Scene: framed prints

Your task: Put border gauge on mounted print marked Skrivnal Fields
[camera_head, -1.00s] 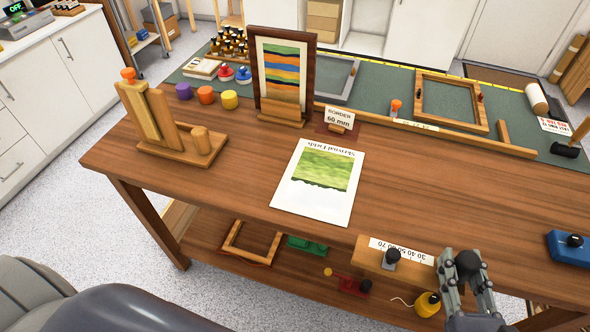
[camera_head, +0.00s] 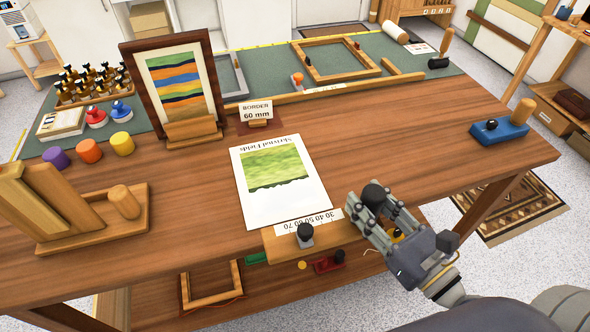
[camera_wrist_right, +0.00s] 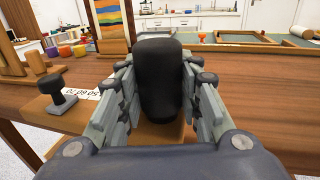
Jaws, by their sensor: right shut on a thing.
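The border gauge (camera_head: 283,246) is a wooden block with a white scale strip, a small black-knobbed slider and a black grip. My right gripper (camera_head: 378,207) is shut on the black grip (camera_wrist_right: 160,75). The gauge lies across the table's front edge in the head view; I cannot tell whether it touches the wood. The print marked Skrivnal Fields (camera_head: 315,193) lies flat just behind it, a white sheet with a green field picture, its title upside down to me. The gauge's scale end appears close to the sheet's near edge. My left gripper is not in view.
A card reading "BORDER 60 mm" (camera_head: 257,111) stands behind the print. A framed striped picture (camera_head: 175,85) stands to its left. A wooden stand (camera_head: 85,233) occupies the left front, a blue tool (camera_head: 500,131) the right. The wood right of the print is clear.

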